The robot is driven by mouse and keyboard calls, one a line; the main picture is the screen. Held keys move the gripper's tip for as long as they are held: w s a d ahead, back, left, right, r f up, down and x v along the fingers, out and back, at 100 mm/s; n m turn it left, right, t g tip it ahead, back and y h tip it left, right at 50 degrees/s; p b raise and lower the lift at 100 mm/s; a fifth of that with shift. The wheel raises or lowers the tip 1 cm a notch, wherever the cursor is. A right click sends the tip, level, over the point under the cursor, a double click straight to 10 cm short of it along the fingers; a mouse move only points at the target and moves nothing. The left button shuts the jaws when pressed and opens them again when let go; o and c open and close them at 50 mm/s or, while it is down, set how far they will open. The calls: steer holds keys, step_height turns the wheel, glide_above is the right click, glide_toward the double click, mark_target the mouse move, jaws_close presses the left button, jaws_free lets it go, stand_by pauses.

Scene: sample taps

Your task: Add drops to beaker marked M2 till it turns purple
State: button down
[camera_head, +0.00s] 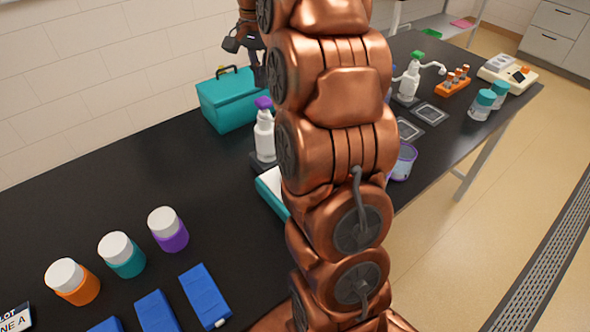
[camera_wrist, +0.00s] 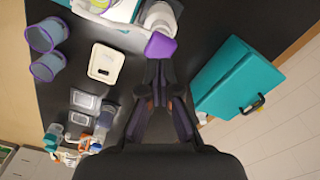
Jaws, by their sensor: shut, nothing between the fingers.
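A white bottle (camera_head: 265,138) with a purple top (camera_head: 263,103) stands left of my arm in the head view. The purple top (camera_wrist: 160,46) lies just beyond my gripper's fingertips in the wrist view; I cannot tell whether they touch it. My gripper (camera_wrist: 160,72) is shut and empty. Two beakers with purple rims, one upper (camera_wrist: 46,34) and one lower (camera_wrist: 48,66), stand at the upper left of the wrist view. In the head view, one purple-rimmed beaker (camera_head: 405,162) shows partly behind my arm. No M2 marking is readable.
A teal box (camera_head: 232,100) with a black handle stands by the wall; it also shows right of my gripper (camera_wrist: 238,80). A green-topped bottle (camera_head: 409,80), an orange rack (camera_head: 453,84) and teal-lidded jars (camera_head: 482,104) stand farther along the bench. Capped jars (camera_head: 122,255) are at front left.

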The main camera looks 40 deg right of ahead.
step_height(320, 180, up, 4)
steer(key=shift+r+p, duration=0.1)
steer(key=shift+p, duration=0.55)
steer(key=s+a+f+n+g, duration=0.1)
steer(key=s+a+f+n, duration=0.25)
steer(key=s+a, duration=0.4)
steer(key=s+a+f+n, duration=0.35)
steer(key=s+a, duration=0.25)
steer(key=a, duration=0.2)
steer(key=s+a+f+n, duration=0.2)
steer(key=s+f+n, duration=0.1)
steer(key=s, duration=0.5)
steer(key=s+a+f+n, duration=0.3)
steer(key=s+f, duration=0.2)
steer(key=s, duration=0.4)
steer(key=shift+a+f+g, duration=0.3)
steer(key=shift+f+g, duration=0.1)
stand_by(3.2)
